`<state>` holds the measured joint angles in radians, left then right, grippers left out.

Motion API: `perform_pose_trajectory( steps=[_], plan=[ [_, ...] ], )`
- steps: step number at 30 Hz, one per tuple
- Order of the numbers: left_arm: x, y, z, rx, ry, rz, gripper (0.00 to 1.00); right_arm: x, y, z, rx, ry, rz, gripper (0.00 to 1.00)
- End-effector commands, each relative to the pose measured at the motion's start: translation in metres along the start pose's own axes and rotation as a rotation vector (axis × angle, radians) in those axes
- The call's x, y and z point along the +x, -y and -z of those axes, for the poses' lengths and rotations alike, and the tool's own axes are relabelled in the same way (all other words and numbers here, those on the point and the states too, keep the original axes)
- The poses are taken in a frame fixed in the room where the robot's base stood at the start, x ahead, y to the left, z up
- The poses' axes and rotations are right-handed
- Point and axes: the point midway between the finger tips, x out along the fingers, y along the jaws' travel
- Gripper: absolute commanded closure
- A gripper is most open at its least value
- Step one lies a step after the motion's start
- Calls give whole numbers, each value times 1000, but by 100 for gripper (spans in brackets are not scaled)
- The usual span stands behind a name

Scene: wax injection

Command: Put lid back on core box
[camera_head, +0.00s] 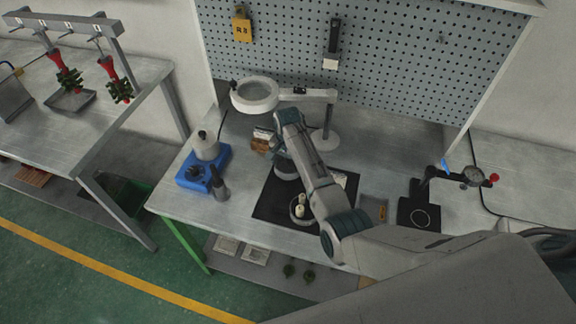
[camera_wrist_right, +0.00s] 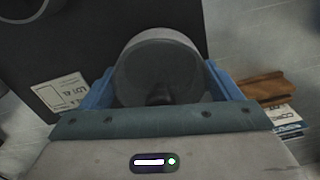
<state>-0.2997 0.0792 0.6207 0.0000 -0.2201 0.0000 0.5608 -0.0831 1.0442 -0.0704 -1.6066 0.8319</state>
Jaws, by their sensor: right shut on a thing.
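My right gripper (camera_head: 284,162) is over the back left part of the black mat, mostly hidden by its own wrist in the head view. In the right wrist view its blue fingers (camera_wrist_right: 160,88) are shut on a round grey piece that looks like the lid (camera_wrist_right: 160,60). The lid's pale round edge shows under the wrist in the head view (camera_head: 286,174). I cannot tell whether it touches the mat. The round core box (camera_head: 294,213) stands open nearer the front of the mat, with pale pieces inside. Its rim shows at the wrist view's upper left (camera_wrist_right: 42,8). My left gripper is not in view.
The black mat (camera_head: 268,205) also bears a white label card (camera_wrist_right: 62,94). A brown wooden block (camera_head: 260,147) with cards lies left of the gripper. A ring magnifier lamp (camera_head: 255,95) stands behind. A blue-based pot (camera_head: 206,147) is left; a tray (camera_head: 374,208) is right.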

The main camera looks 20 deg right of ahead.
Motion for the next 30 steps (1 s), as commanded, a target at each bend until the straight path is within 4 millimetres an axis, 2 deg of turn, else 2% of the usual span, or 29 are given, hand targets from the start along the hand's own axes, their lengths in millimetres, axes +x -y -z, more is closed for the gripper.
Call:
perform_pose_trajectory(
  steps=[9,14,20,24,30],
  plan=[
    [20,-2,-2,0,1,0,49,-60,1,1,0,-3,4,39],
    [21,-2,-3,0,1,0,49,-81,-2,-2,-3,-1,2,39],
    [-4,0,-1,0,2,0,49,-87,-28,-31,-29,4,-2,39],
    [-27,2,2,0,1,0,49,-87,-59,-61,-57,4,0,39],
    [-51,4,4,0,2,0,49,-90,-98,-98,-86,2,-1,39]
  ],
)
